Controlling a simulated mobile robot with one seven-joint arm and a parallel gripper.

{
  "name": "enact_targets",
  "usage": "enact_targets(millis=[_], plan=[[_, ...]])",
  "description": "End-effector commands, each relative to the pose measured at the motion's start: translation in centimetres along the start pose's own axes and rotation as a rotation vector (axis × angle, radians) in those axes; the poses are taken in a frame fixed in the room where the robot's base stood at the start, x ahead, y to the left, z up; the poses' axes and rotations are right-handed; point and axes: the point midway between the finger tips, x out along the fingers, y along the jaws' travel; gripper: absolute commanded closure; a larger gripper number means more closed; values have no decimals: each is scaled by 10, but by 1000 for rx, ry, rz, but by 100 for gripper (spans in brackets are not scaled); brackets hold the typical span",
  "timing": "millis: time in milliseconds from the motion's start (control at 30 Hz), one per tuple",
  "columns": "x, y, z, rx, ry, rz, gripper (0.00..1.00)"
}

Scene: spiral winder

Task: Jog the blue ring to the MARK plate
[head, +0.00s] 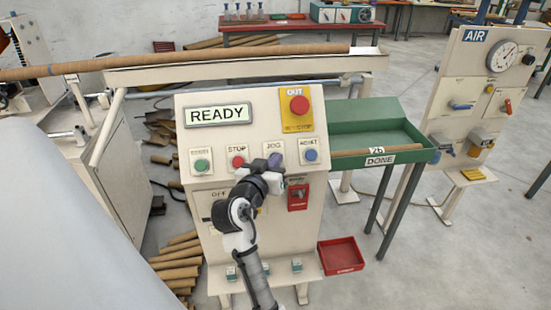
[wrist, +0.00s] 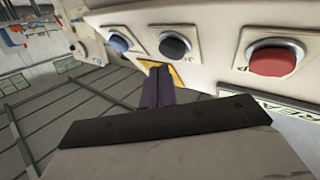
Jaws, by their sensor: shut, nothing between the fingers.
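My gripper (head: 275,160) is shut and empty in front of the control panel, over the spot under the JOG label. A long brown tube (head: 220,54) lies along the machine's top beam.
A green DONE tray (head: 405,135) stands right, a red tray (head: 341,255) below.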

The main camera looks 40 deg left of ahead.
Motion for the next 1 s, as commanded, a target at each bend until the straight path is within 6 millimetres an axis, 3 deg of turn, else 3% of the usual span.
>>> enact_targets(millis=[1000], plan=[[6,-4,4,0,0,0,100]])
